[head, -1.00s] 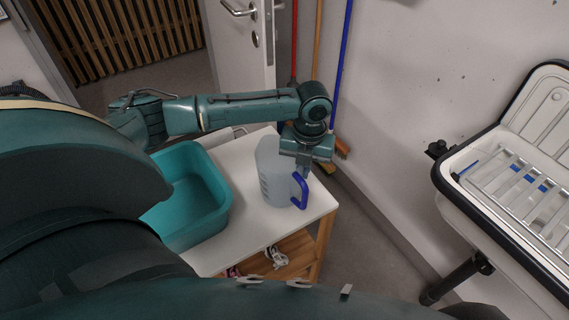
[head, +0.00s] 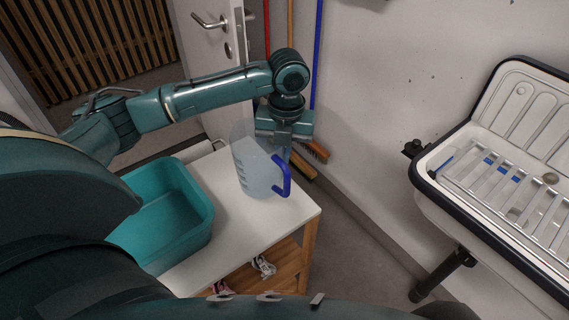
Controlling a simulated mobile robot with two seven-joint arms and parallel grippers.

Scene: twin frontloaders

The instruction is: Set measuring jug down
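The measuring jug (head: 254,172) is translucent with a blue handle (head: 286,176). It is in the middle of the head view, over the back right part of the white tabletop (head: 225,225), and leans to the left. I cannot tell whether its base touches the top. My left gripper (head: 286,152) points down at the handle side of the jug and appears shut on it; its fingertips are partly hidden by the jug and handle. My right gripper is not in view.
A teal basin (head: 205,232) stands on the tabletop left of the jug. Shoes (head: 263,267) lie on the wooden shelf below. Brooms (head: 316,60) lean against the wall behind. A white sink with a metal grate (head: 520,190) is at the right, across a gap of floor.

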